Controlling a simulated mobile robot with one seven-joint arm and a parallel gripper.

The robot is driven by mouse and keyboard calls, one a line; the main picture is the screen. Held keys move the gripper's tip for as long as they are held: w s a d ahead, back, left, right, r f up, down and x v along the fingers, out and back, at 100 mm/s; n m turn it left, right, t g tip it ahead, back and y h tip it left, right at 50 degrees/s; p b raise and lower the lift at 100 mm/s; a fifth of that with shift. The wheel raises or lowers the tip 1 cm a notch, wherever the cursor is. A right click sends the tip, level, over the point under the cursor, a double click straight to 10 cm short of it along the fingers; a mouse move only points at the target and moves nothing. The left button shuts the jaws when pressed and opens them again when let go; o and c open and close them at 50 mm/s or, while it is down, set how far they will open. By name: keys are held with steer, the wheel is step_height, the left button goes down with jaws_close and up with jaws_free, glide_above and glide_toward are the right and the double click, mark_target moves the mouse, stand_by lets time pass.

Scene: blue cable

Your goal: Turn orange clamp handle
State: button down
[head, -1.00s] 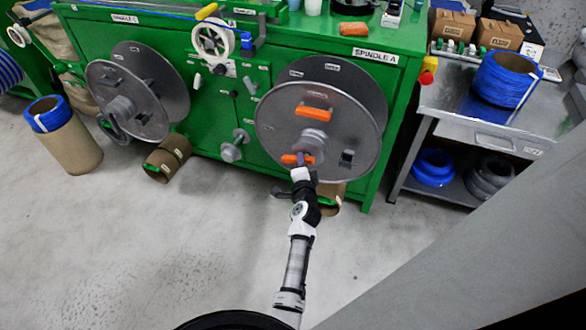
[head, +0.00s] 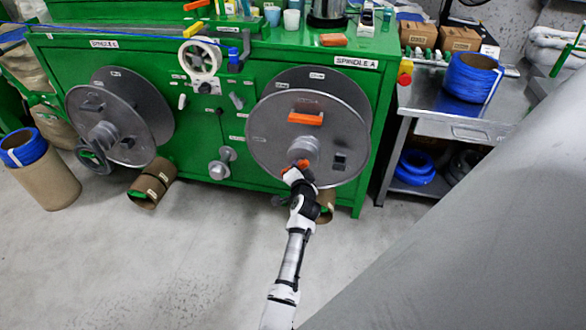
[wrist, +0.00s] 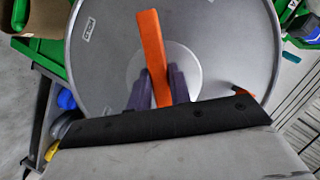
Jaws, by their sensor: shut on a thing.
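On the grey spindle A reel disc (head: 270,150) sit two orange clamp handles. The upper one (head: 305,118) lies level and untouched. The lower one (head: 300,164), just below the grey hub (head: 304,148), is partly hidden by my gripper (head: 296,172). In the wrist view, the purple fingers of my gripper (wrist: 160,87) are shut on an orange handle (wrist: 151,45), one on each side. The handle sticks out past the fingertips, leaning slightly. A bit of other orange (wrist: 243,91) shows at the right, behind my dark wrist part.
A second grey reel (head: 125,115) is on the left of the green cabinet (head: 205,120). A cardboard tube (head: 153,182) lies on the floor before it. A metal bench (head: 425,128) with a blue cable coil (head: 472,77) stands right. The floor in front is open.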

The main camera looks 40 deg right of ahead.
steer(key=shift+s+d+n+g+h+p, duration=0.1)
steer(key=shift+n+g+h+p, duration=0.65)
steer(key=shift+n, duration=0.95)
steer(key=shift+d+n+g+h+p, duration=0.1)
steer(key=shift+n+g+h+p, duration=0.2)
steer(key=shift+n+g, duration=1.15)
steer(key=shift+n, duration=0.25)
steer(key=c, duration=1.3)
jaws_free()
steer(key=shift+f, duration=0.1)
steer(key=b+v, duration=0.2)
steer(key=v, duration=1.2)
steer(key=shift+s+f, duration=0.1)
steer(key=shift+f, duration=0.05)
